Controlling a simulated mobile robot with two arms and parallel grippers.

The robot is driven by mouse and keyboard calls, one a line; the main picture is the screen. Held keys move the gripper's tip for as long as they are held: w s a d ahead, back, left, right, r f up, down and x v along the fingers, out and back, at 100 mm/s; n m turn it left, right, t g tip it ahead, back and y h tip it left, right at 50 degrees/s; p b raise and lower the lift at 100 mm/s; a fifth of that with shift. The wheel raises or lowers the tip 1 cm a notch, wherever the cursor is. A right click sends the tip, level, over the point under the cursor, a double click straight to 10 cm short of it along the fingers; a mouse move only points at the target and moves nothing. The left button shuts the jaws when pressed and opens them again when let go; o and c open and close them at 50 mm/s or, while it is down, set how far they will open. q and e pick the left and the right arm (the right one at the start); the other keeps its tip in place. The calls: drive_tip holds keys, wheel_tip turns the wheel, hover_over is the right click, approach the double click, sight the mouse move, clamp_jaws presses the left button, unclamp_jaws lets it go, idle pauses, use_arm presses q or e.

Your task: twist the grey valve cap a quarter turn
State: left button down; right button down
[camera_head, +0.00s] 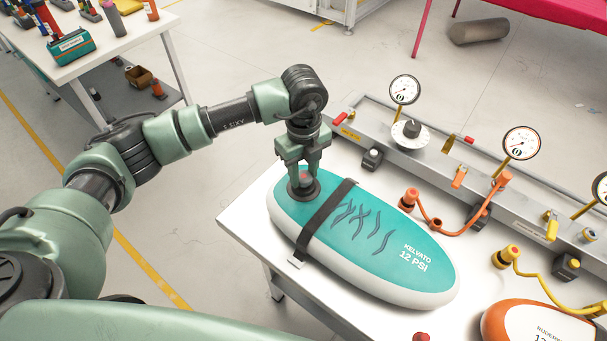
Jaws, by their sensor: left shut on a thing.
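The teal inflatable board (350,240) with a light grey rim lies on the white table, marked "KELVATO 12 PSI". A dark round valve (303,195) sits near its far left end. My left gripper (304,182) points straight down over the valve, its fingers shut on the cap there. A black strap (325,220) crosses the board just right of the valve. My right gripper is not in view.
A grey rail with pressure gauges (405,89), a dial (411,133) and hose fittings runs behind the board. An orange hose (435,222) lies right of the board. An orange and white board (530,322) lies at the lower right. The floor left of the table is clear.

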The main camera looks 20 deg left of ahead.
use_arm(q)
drive_tip(key=shift+m, duration=0.6)
drive_tip(key=shift+f+m+b, duration=0.1)
drive_tip(key=shift+m+b, duration=0.75)
drive_tip(key=shift+m, duration=0.05)
drive_tip(key=m+b, duration=0.1)
drive_tip(key=m, duration=0.1)
drive_tip(key=shift+m, duration=0.3)
drive_tip(key=shift+m+b, duration=0.3)
